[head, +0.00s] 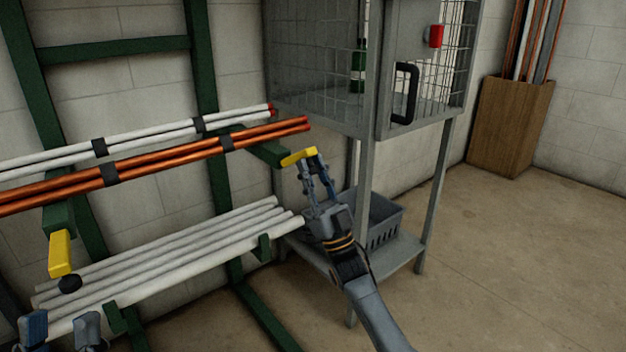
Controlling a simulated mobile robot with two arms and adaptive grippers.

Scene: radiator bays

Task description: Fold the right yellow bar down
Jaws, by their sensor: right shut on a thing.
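The right yellow bar (299,157) is at the outer end of a green rack arm (262,149), beside the ends of the copper pipes. It lies roughly level, tilted slightly. My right gripper (312,162) is shut on it at its right part, with the fingers pointing up and away from me. The left yellow bar (60,252) is at the end of the other green arm, at the left. My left gripper (60,328) is at the bottom left corner, with its fingers apart and nothing between them, below the left yellow bar.
Copper pipes (165,164) and white pipes (150,137) lie on the upper arms; several grey-white pipes (180,258) lie below. A mesh cabinet (425,60) stands right of the rack, with a grey basket (384,222) on its lower shelf.

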